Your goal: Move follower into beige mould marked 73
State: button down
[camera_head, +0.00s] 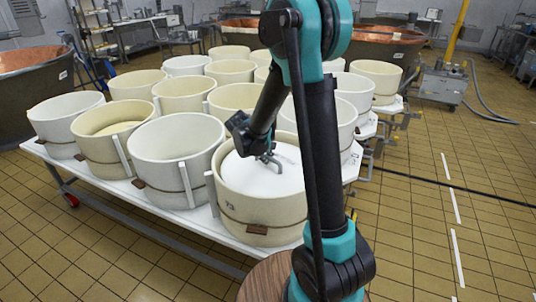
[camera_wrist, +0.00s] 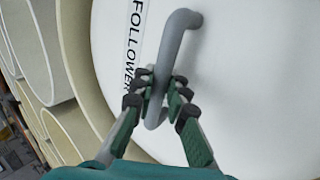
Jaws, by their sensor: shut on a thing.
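The follower (camera_head: 252,172) is a white disc with a grey bar handle, lying within the rim of the beige mould marked 73 (camera_head: 236,207) at the front right of the table. The wrist view shows the follower (camera_wrist: 245,80) with its printed name beside the handle (camera_wrist: 180,30). My gripper (camera_head: 268,157) is above the disc. In the wrist view its fingers (camera_wrist: 160,95) are shut on the handle from both sides. A beige mould wall (camera_wrist: 90,60) curves around the disc's left edge. Whether the disc touches anything beneath it is hidden.
Several other white and beige moulds, such as a white one (camera_head: 178,150) just left, stand close together on the white table (camera_head: 185,219). Copper vats (camera_head: 30,90) stand behind. Tiled floor on the right (camera_head: 480,220) is open, with a hose further back.

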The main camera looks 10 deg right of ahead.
aim_at(268, 166)
jog(key=shift+f, duration=2.25)
jog(key=shift+f, duration=0.9)
jog(key=c, duration=1.4)
grip_release()
jog(key=shift+c, duration=0.2)
jog(key=shift+a, duration=0.1)
